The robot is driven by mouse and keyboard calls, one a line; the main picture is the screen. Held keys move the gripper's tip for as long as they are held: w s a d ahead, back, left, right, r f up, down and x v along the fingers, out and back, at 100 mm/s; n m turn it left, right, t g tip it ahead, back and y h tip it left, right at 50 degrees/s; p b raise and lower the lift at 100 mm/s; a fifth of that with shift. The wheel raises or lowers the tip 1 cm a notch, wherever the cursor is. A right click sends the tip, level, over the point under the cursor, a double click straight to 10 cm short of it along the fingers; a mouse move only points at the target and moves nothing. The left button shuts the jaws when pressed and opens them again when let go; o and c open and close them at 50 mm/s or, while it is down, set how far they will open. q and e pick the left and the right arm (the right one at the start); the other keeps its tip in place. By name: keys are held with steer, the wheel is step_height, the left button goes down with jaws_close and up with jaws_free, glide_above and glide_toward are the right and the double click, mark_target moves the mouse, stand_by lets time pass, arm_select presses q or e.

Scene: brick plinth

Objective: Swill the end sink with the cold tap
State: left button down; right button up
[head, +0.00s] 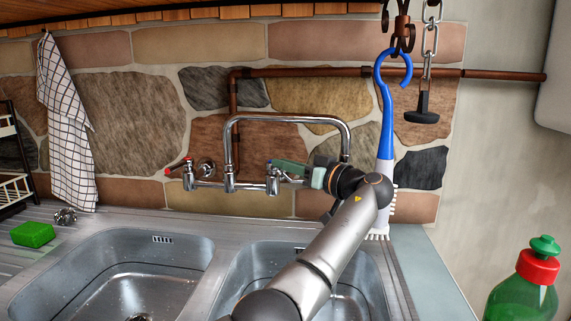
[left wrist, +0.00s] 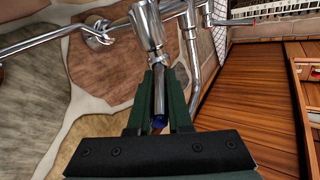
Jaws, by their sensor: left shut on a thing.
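The cold tap (head: 272,181) is the right-hand valve of the chrome wall mixer, with a lever handle. My left gripper (head: 286,170) is shut on this lever. In the left wrist view the lever (left wrist: 158,92) lies between the fingers (left wrist: 165,76), its blue end towards the palm. The swivel spout (head: 290,118) arches to the right, with its outlet end above the right sink, behind my gripper. The right-hand end sink (head: 243,268) is partly hidden by my left arm. I see no water stream. My right gripper is not in view.
The red-ended hot tap (head: 179,169) and left sink (head: 110,262) are to the left. A green sponge (head: 33,234) lies on the drainer. A blue-handled brush (head: 386,125) and a black plug on a chain (head: 423,107) hang at right. A green bottle (head: 522,298) stands front right.

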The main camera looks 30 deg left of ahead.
arm_select(q)
steer(key=shift+a+f, duration=0.15)
steer(key=shift+a, duration=0.2)
steer(key=c, duration=0.8)
jaws_free()
steer(key=shift+a+f, duration=0.15)
steer(key=shift+a, duration=0.05)
steer(key=shift+c, duration=0.2)
steer(key=shift+d, duration=0.2)
steer(key=v, duration=1.2)
steer(key=shift+d, duration=0.15)
